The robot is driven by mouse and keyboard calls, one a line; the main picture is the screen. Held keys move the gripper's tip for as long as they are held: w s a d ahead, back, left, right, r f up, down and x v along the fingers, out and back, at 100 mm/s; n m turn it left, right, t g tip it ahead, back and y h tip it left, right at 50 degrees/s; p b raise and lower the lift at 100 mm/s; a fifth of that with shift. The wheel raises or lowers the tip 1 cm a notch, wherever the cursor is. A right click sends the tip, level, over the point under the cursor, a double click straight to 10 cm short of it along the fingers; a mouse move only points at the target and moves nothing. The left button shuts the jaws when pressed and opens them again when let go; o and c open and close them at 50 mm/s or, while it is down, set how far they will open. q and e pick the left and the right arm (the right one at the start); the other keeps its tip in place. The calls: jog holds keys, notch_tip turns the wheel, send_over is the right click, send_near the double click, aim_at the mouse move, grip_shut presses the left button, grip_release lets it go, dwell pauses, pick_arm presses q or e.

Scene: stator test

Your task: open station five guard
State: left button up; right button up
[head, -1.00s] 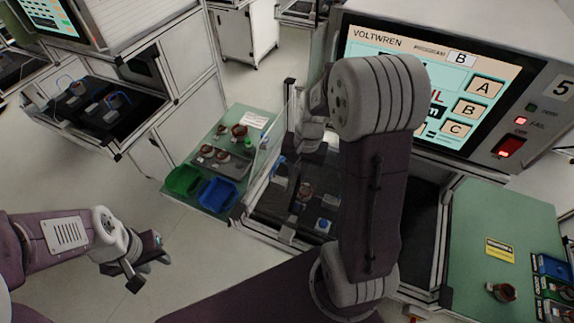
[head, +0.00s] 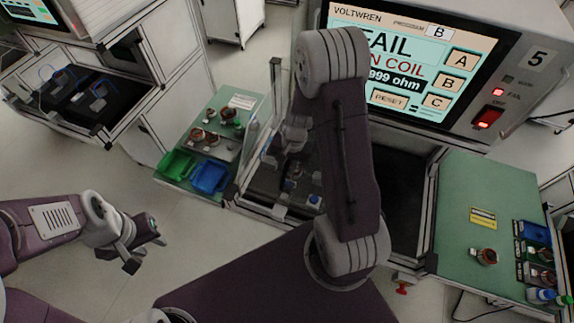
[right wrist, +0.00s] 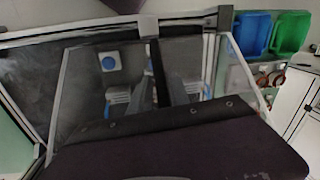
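A clear panel with pale frame edges (right wrist: 67,95) fills the middle of the right wrist view. I cannot tell how far the guard is open. My right gripper (head: 287,165) is low over the bay, partly hidden by my arm; its fingers and any contact are unclear. My left gripper (head: 146,252) is open and empty, over the floor at left.
Left of the bay a green bench holds a green bin (head: 176,164), a blue bin (head: 209,177) and brown parts. A green side table (head: 470,185) at right holds a part and small bins. Another station's dark tray (head: 75,98) juts out at far left.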

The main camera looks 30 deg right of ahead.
grip_shut()
jog(key=shift+w, duration=0.15)
dwell(1.2)
